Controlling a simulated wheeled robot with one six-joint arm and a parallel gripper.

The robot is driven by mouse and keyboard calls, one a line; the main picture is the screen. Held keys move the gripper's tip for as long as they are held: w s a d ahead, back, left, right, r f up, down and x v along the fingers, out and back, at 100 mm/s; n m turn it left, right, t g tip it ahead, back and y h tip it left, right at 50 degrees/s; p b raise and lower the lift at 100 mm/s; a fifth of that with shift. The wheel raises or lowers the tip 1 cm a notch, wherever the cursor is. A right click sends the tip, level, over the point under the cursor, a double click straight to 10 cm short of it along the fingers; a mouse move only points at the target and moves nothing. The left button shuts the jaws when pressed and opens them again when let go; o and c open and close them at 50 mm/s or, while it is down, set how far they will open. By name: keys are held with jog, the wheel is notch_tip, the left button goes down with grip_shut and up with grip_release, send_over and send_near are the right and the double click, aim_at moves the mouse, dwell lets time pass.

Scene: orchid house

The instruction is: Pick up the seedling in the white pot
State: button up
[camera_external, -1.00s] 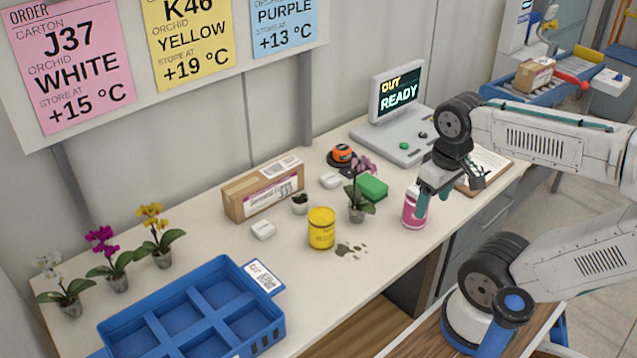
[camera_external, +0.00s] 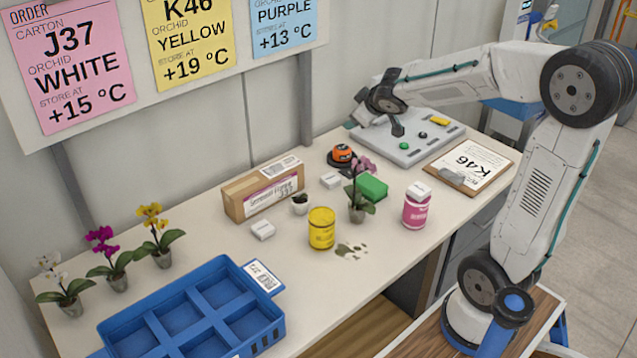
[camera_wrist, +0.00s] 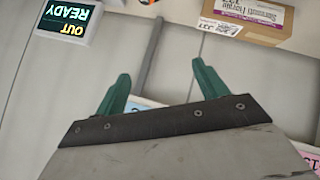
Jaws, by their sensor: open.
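The small white pot (camera_external: 300,208) with a low dark-green seedling (camera_external: 299,198) stands upright on the bench, in front of the cardboard carton and behind the yellow tin. It is not visible in the wrist view. My gripper (camera_external: 388,124) is raised over the grey console at the back, to the right of the pot and well apart from it.
A pink bottle (camera_external: 416,212) stands to the right. A blue crate (camera_external: 190,315) and three orchids occupy the left.

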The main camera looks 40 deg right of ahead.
jog(key=w+f+n+t+y, duration=0.2)
jog(key=w+f+n+y, duration=0.1)
jog(key=w, duration=0.6)
jog(key=n+g+y, duration=0.6)
jog(key=n+y, duration=0.2)
jog(key=y, duration=0.4)
send_over(298, 202)
jog(key=s+d, duration=0.1)
jog(key=d, duration=0.2)
notch_tip(298, 202, down, 20)
jog(key=shift+s+f, duration=0.15)
jog(key=shift+f, duration=1.75)
notch_tip(298, 202, down, 3)
jog(key=shift+r, duration=0.1)
jog(key=x, duration=0.2)
jog(key=shift+a, duration=0.4)
jog(key=c, duration=1.1)
